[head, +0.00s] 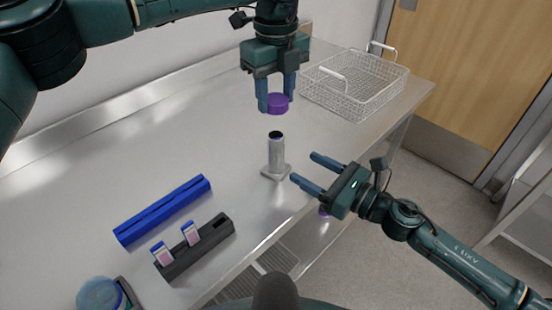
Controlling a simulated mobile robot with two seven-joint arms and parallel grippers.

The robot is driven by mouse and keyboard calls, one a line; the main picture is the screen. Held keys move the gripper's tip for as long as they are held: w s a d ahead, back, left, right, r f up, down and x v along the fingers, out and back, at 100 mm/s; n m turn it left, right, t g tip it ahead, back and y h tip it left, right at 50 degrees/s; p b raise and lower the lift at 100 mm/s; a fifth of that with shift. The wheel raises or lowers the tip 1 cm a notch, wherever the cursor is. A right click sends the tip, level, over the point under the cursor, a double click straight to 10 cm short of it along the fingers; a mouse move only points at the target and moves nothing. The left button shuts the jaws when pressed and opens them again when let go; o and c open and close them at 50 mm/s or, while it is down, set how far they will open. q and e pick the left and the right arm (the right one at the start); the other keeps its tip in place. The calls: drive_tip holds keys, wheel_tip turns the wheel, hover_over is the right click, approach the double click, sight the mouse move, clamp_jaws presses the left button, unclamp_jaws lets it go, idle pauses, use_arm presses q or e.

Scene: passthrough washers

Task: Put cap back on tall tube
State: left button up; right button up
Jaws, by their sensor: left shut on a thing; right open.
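The tall tube (275,155) is a grey-white cylinder with a dark open top. It stands upright on a small square base (270,173) near the front edge of the steel table. My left gripper (277,100) is shut on a purple cap (278,104) and holds it above the tube, apart from it. My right gripper (303,172) is open and empty, just right of the tube, its fingers pointing left toward it.
A wire basket (355,85) stands at the back right. A blue rack (162,210) and a black holder (195,247) with two small labelled pieces lie at the front left. A blue-lidded jar (100,294) is at the bottom left. The table left of the tube is clear.

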sight(269, 148)
drive_tip(key=x, duration=1.1)
drive_tip(key=shift+w+a, duration=0.15)
drive_tip(key=shift+w, duration=0.05)
drive_tip(key=shift+c, duration=0.6)
clamp_jaws()
